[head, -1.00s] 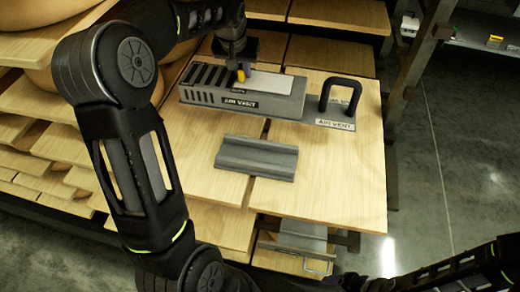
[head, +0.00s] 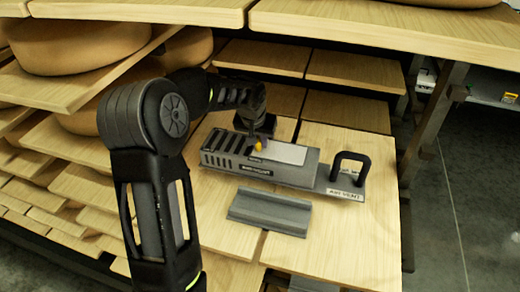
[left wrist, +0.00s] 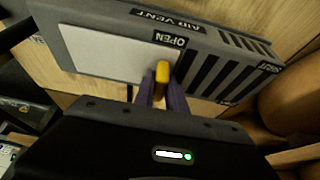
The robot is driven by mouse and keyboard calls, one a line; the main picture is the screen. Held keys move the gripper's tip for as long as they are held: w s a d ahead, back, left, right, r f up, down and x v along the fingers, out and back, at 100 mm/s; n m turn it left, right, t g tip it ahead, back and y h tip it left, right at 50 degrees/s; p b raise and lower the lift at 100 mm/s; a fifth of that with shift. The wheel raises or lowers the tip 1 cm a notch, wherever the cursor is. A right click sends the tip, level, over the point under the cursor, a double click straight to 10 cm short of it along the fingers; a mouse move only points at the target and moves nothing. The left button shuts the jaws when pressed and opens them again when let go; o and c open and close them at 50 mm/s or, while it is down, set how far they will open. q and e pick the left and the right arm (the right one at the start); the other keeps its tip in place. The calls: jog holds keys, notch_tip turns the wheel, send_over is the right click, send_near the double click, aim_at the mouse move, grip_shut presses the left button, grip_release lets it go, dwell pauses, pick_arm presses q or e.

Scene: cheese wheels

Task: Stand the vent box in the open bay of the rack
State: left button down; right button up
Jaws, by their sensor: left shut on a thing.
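The vent box (head: 290,172) is a grey, slotted box marked AIR VENT, lying on the pale wooden boards in the head view. A flat plate with a black loop handle (head: 350,168) extends from its right end. Its top has dark slots, a white panel and a small yellow knob (head: 259,146). In the left wrist view the box (left wrist: 205,48) shows the word OPEN by the knob (left wrist: 162,72). My left gripper (head: 262,136) is above the box, shut on the yellow knob. The rack (head: 340,20) has wooden shelves; which bay is meant is unclear. My right gripper is out of view.
A grey grooved block (head: 270,212) lies on the boards in front of the box. Cheese wheels (head: 85,45) fill the shelves at left. Empty boards (head: 355,70) lie behind the box, under the upper shelf. A dark post (head: 432,120) stands at right, beside open floor.

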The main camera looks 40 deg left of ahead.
aim_at(260, 150)
pick_arm(q)
jog(key=shift+r, duration=0.15)
jog(key=shift+f, duration=1.95)
jog(key=c, duration=1.8)
grip_release()
jog(key=shift+f, duration=0.15)
jog(key=o, duration=0.4)
jog(key=shift+o, duration=0.2)
